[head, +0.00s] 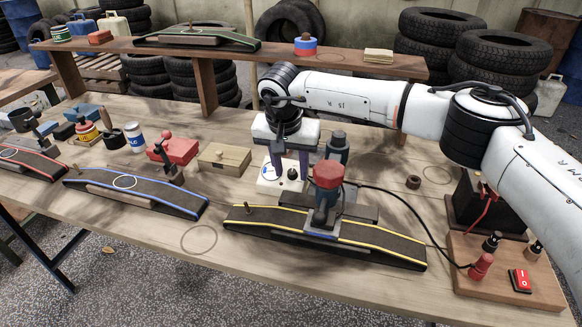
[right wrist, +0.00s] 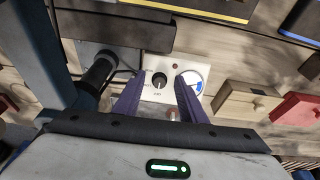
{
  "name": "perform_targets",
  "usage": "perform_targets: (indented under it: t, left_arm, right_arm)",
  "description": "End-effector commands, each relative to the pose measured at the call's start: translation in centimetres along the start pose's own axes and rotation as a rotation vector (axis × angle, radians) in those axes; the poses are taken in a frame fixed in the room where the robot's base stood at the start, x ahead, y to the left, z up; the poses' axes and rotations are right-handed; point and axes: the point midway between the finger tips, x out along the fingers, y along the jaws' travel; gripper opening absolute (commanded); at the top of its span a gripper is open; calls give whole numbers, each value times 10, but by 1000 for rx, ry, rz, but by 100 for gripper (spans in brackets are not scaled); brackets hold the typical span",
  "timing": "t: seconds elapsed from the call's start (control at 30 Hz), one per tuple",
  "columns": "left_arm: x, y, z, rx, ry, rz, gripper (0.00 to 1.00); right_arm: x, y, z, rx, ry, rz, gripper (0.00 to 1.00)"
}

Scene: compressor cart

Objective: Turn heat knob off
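A white control box (head: 272,188) stands on the bench behind the yellow-edged ramp. On its face are a black knob (head: 292,174) and a round white-and-blue dial (head: 267,171). In the right wrist view the knob (right wrist: 159,79) has a pale pointer mark, and the dial (right wrist: 192,80) is to its right. My right gripper (head: 290,172) points down over the box with its purple fingers apart. In the wrist view its fingertips (right wrist: 159,82) frame the knob, one on each side. I cannot tell whether they touch it. My left gripper is not in view.
A red-capped tool (head: 327,178) on a stand is close right of the box, with a black cable running right. A wooden box (head: 224,158) is on the left. A red switch (head: 520,281) sits on a wooden board at far right. A raised shelf (head: 350,64) runs behind.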

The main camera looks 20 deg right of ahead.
Motion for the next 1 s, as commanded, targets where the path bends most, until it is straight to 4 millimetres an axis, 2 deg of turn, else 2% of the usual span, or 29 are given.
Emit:
perform_targets:
  t: [0.27, 0.37, 0.7, 0.83, 1.0]
  left_arm:
    - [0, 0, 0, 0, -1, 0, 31]
    - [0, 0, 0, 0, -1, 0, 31]
    - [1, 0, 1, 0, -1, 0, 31]
    - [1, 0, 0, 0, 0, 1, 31]
    - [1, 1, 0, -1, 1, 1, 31]
  right_arm:
    - [-6, 0, -1, 2, 2, -2, 38]
    - [-20, 0, -1, 2, 3, -3, 38]
    - [-84, 0, 0, 0, 2, -2, 38]
    - [-98, 0, 0, 0, 1, 0, 38]
    - [-104, 0, 0, 0, 1, 0, 38]
